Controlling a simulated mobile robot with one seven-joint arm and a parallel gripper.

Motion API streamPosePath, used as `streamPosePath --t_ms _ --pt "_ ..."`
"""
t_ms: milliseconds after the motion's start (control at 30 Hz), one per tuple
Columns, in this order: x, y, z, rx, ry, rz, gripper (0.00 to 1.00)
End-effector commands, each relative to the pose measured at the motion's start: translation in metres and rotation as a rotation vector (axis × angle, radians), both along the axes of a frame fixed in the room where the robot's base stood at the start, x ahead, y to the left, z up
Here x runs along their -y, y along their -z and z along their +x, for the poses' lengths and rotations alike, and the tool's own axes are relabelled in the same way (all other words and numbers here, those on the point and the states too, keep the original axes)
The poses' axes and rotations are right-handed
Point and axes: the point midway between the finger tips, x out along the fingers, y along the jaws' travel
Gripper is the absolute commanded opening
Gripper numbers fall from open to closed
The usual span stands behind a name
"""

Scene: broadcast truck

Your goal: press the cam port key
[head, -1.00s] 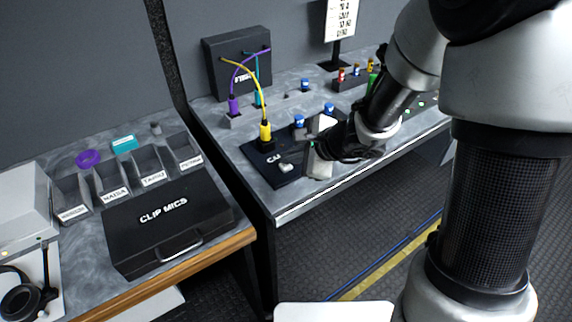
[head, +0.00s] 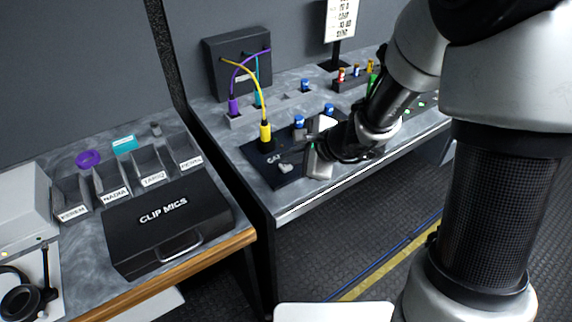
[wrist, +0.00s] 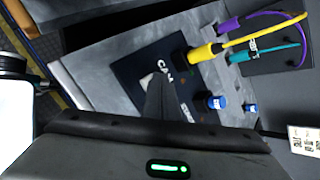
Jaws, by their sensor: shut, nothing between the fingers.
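The cam panel (head: 258,158) is a flat black plate at the front left of the grey console. A small pale key (head: 286,168) sits on it near its front edge, and the key also shows in the wrist view (wrist: 146,82) beside the CAM lettering. My gripper (head: 308,152) is shut and empty, just right of the key and low over the panel. In the wrist view the dark finger tips (wrist: 156,80) overlap the key's edge; I cannot tell whether they touch it. A yellow plug (head: 265,132) stands upright in the panel behind the key.
Blue plugs (head: 299,121) stand on the panel close behind my gripper. Yellow, purple and teal cables arch to a black box (head: 236,68) at the back. A black CLIP MICS case (head: 165,222) lies on the left desk, with a gap between the desks.

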Motion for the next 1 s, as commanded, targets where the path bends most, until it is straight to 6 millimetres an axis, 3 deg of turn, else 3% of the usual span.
streamPosePath --t_ms 1000 --pt "0.000 0.010 0.000 -0.001 0.000 -0.001 0.00"
